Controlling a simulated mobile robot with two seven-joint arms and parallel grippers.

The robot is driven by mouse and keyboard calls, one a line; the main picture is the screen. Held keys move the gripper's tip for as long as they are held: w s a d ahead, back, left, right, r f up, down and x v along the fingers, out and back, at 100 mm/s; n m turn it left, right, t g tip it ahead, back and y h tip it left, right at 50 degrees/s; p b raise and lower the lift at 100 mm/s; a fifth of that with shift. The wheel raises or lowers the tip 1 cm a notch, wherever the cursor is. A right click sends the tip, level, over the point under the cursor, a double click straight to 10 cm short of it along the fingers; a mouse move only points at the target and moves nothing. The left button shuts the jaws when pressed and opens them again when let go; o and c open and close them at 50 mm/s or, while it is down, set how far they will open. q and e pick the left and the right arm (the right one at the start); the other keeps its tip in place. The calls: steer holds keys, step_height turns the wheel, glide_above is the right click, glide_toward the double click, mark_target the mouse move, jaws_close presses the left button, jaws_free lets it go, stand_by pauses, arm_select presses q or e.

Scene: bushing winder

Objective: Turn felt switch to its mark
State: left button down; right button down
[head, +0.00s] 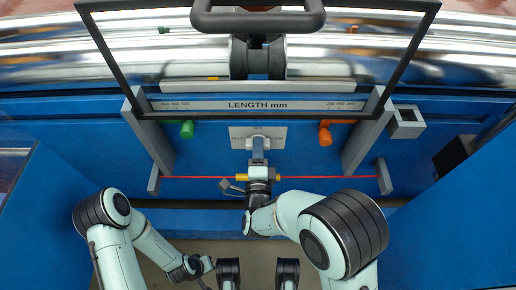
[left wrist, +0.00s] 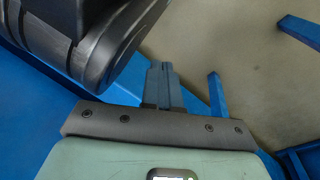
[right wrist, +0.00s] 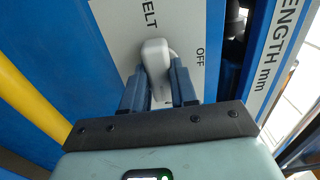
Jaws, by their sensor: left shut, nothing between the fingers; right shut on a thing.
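The felt switch (right wrist: 155,58) is a light grey rounded knob on a white plate (right wrist: 113,22), seen in the right wrist view. The plate reads "ELT", partly cut off, and "OFF" to the right of the knob. My right gripper (right wrist: 160,80) is shut on the knob, one dark finger on each side. In the head view the plate (head: 272,133) is on the blue machine front and my right gripper (head: 258,148) covers the switch. My left gripper (left wrist: 163,70) is shut and empty, low at the left in the head view (head: 203,266).
A red cord (head: 330,177) with a yellow piece (head: 242,177) runs across the front near my right wrist. A green knob (head: 187,129) and an orange knob (head: 325,133) flank the plate. A black frame (head: 108,60) stands above, before shiny rollers.

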arm_select(q)
steer(key=shift+w+r, duration=0.15)
arm_select(e)
steer(key=shift+n, duration=0.3)
arm_select(q)
steer(key=w+r+t+p, duration=0.2)
steer(key=w+r, duration=0.2)
steer(key=s+d+r+g+h+p, duration=0.1)
steer(key=s+d+r+p, duration=0.2)
steer(key=s, duration=0.2)
steer(key=shift+d+r+m+g+p, duration=0.2)
steer(key=shift+r+m+g+p, duration=0.1)
steer(key=shift+g+p, duration=0.1)
arm_select(e)
steer(key=shift+w+r+n, duration=0.1)
steer(key=shift+n, duration=4.25)
steer(key=shift+r+n, duration=0.1)
steer(key=shift+n, duration=4.25)
steer(key=c, duration=0.9)
jaws_free()
steer(key=shift+f, duration=0.15)
